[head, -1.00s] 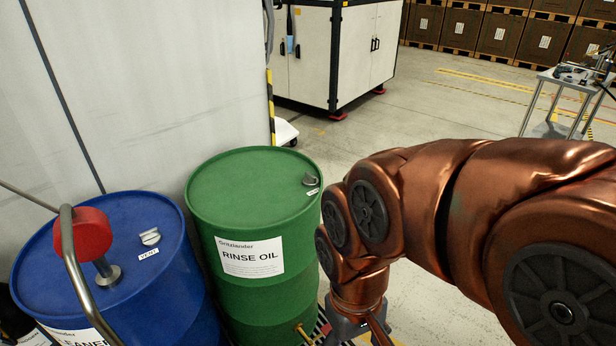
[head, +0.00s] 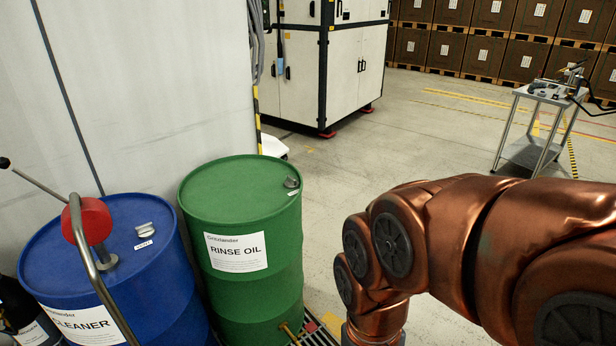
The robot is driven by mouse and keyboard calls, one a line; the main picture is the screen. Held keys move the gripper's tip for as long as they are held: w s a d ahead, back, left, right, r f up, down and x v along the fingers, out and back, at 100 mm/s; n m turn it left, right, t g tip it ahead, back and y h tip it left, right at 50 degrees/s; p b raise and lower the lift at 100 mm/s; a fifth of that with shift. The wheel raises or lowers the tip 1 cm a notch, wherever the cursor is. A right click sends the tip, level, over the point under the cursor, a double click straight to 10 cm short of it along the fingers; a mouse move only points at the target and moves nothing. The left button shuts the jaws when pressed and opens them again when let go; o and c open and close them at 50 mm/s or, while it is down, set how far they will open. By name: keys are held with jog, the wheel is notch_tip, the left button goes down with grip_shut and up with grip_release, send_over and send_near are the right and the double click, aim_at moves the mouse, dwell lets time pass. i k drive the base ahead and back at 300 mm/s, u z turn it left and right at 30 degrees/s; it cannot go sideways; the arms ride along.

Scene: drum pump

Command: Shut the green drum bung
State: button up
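The green drum (head: 236,200) labelled RINSE OIL stands upright left of my arm. Its small grey bung (head: 291,182) sits on the top near the right rim, with a small white tag (head: 293,193) beside it. I cannot tell from this view how the bung is turned. My copper-coloured arm reaches in from the right and bends down to the right of the drum, apart from it. My gripper is below the bottom edge of the head view, so its fingers are hidden.
A blue drum (head: 163,285) labelled CLEANER, with a red-headed pump (head: 95,220) and a vent cap (head: 146,229), stands close on the left. A wall is behind. A floor grate (head: 318,334) lies by the green drum. A metal cart (head: 530,150) stands at the back right. Open floor lies between.

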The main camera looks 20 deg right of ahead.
aim_at(291, 183)
jog(key=z, duration=0.5)
jog(key=i, duration=0.6)
jog(key=u, duration=1.2)
